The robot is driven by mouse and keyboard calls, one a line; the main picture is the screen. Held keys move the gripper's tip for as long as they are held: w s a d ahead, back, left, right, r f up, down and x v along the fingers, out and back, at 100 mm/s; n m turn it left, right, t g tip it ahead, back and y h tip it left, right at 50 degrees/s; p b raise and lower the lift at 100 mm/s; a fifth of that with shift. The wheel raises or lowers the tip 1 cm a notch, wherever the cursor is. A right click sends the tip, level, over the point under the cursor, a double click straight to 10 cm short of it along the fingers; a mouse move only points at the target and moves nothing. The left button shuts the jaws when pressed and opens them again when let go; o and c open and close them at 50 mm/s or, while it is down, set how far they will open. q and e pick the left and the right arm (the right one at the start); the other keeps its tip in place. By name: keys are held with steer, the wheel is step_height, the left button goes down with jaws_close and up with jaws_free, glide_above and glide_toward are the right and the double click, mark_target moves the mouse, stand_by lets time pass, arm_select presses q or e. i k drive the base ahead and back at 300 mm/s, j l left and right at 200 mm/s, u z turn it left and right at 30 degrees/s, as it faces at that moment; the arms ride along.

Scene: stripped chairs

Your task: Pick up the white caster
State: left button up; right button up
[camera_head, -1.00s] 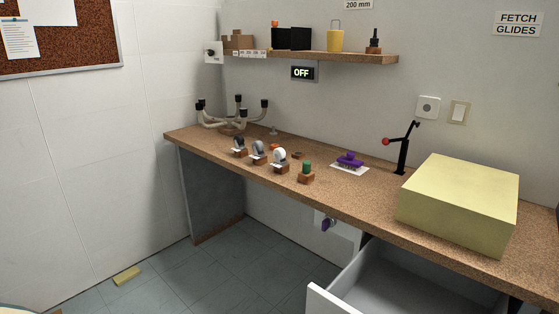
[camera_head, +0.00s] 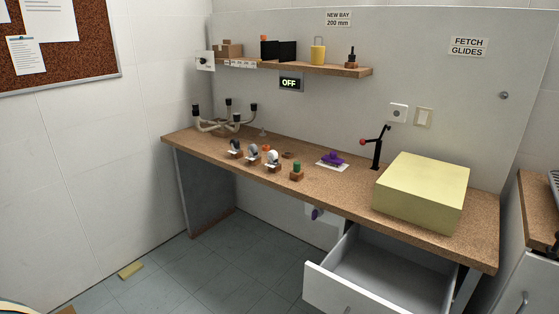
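The white caster (camera_head: 272,157) stands on a small wooden block on the cork-brown workbench (camera_head: 345,193). Neither of my grippers shows in the head view.
An open drawer (camera_head: 385,262) juts out under the bench's right part. A large yellow box (camera_head: 422,190) sits on the bench's right end. A second cabinet (camera_head: 535,230) stands at far right. The tiled floor in front is mostly clear.

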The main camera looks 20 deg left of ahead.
mark_target(273, 156)
steer(key=i+j+z, duration=0.15)
steer(key=j+z, duration=0.15)
steer(key=z, duration=0.15)
steer(key=j+z, duration=0.3)
steer(key=z, duration=0.2)
steer(key=i+j+z, duration=0.1)
steer(key=j+z, duration=0.3)
steer(key=j, duration=0.7)
steer(key=k+j+z, duration=0.1)
steer(key=j, duration=1)
